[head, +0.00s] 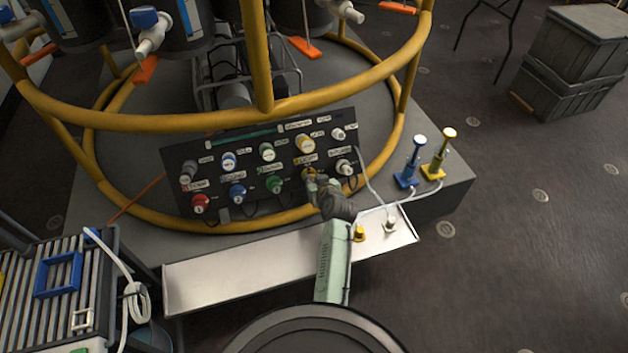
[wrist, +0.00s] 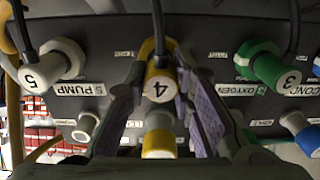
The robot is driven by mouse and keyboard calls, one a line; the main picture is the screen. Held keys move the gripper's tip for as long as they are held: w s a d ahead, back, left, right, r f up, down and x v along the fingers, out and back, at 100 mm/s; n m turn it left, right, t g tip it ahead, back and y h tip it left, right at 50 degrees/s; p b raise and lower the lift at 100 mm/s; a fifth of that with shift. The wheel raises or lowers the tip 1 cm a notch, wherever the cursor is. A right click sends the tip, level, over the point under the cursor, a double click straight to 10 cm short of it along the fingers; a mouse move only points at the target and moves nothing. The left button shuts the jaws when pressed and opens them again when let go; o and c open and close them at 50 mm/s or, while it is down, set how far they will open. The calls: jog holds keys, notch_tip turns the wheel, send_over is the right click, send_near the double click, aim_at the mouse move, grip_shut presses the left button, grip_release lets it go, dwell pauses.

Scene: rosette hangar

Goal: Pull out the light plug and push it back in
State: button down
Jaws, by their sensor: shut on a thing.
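The yellow plug marked 4 (wrist: 160,85) is at the lower row of the black panel (head: 262,205). It also shows in the head view (head: 307,173), partly covered by my gripper (head: 314,181). In the wrist view my gripper (wrist: 160,110) has a finger on each side of this plug and is shut on it. A dark cable runs from the plug's end. Its panel label is mostly hidden by the fingers. How deep the plug sits in its socket cannot be told.
White plug 5 (wrist: 55,65) and green plug 3 (wrist: 270,68) flank my gripper. Another row of coloured fittings is close by. A yellow rail (head: 190,120) arches over the panel. A pale tray (head: 245,275) holds a yellow piece (head: 359,234) and a white piece (head: 390,225).

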jog(key=shift+w+f, duration=0.15)
dwell(0.5)
jog(key=shift+w+a+f+b, duration=0.1)
jog(key=shift+w+b, duration=0.1)
jog(key=shift+b, duration=0.2)
jog(key=shift+w, duration=0.1)
dwell(0.3)
jog(key=c, duration=1.3)
grip_release()
jog(key=v, duration=1.2)
